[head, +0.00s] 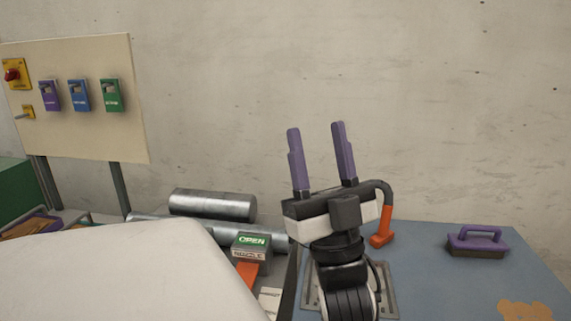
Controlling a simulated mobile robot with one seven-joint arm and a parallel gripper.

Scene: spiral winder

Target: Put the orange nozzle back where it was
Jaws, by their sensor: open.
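My gripper (316,128) points upward in front of the wall, its two purple fingers spread apart with nothing between them. An orange nozzle (383,230) on a curved dark hose shows just right of my gripper's body. It hangs down at the left part of the blue-grey table top; whether it touches the table I cannot tell. A block with a green OPEN sign and a NOZZLE label (249,254) is left of my wrist, with an orange flap (247,272) below it. My arm hides part of the hose and the table.
A purple-handled brush (478,241) and an orange patch (524,309) lie on the blue-grey table (440,270). Metal rollers (212,205) are behind a large white surface (120,270). A control board (75,85) with switches stands left.

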